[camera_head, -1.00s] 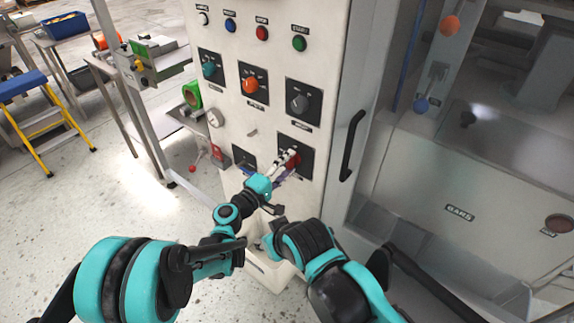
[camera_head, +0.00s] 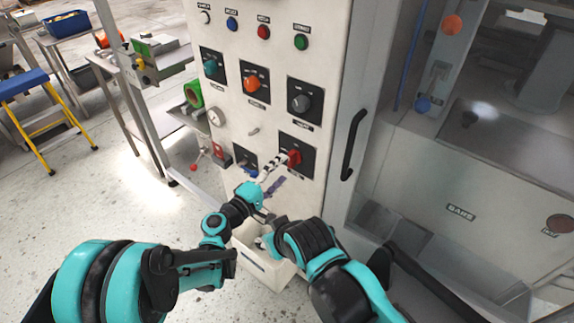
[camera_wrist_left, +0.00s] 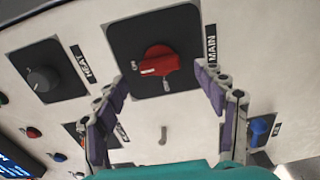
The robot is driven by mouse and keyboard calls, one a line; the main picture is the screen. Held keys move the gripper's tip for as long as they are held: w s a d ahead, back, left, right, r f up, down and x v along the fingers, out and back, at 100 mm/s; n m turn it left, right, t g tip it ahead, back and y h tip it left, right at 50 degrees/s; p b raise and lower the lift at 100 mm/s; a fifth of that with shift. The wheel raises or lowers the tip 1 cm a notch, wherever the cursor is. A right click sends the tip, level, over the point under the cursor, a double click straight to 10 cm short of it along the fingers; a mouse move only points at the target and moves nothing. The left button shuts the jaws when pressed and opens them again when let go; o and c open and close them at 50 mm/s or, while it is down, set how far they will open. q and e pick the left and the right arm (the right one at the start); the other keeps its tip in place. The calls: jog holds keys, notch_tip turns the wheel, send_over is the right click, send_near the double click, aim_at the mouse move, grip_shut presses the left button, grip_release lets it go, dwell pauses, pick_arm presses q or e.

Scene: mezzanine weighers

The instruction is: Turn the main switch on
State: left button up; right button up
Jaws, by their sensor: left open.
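The main switch (camera_head: 294,158) is a red rotary knob on a black square plate on the pale panel. In the left wrist view the red knob (camera_wrist_left: 158,62) has a white mark pointing left toward a small label too small to read. The "MAIN" label (camera_wrist_left: 212,50) is beside the plate. My left gripper (camera_head: 276,172) is open in front of the knob, just below and left of it in the head view. In the wrist view its purple-padded fingers (camera_wrist_left: 164,80) are spread, with the knob between and beyond them, apparently untouched. My right arm's hand is mostly hidden low by a white bin.
Other knobs are close by: teal (camera_head: 210,65), orange (camera_head: 252,84) and grey (camera_head: 300,102). A black door handle (camera_head: 352,145) stands to the right. A white bin (camera_head: 270,268) is below.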

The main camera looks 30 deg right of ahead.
pick_arm(q)
jog(key=shift+v, duration=1.75)
jog(key=s+a+r+m+y, duration=0.1)
jog(key=a+m+y, duration=0.15)
jog(key=a, duration=0.65)
jog(key=s+a+r+m+y, duration=0.15)
jog(key=a+y, duration=0.25)
jog(key=a, duration=0.5)
jog(key=s+a+f+y, duration=0.2)
jog(key=s+a+y, duration=0.3)
jog(key=a, duration=0.8)
jog(key=s+a+f+y, duration=0.1)
jog(key=s+a+y, duration=0.4)
jog(key=a, duration=0.8)
jog(key=s, duration=0.3)
jog(key=shift+s+f, duration=0.25)
jog(key=shift+f, duration=0.15)
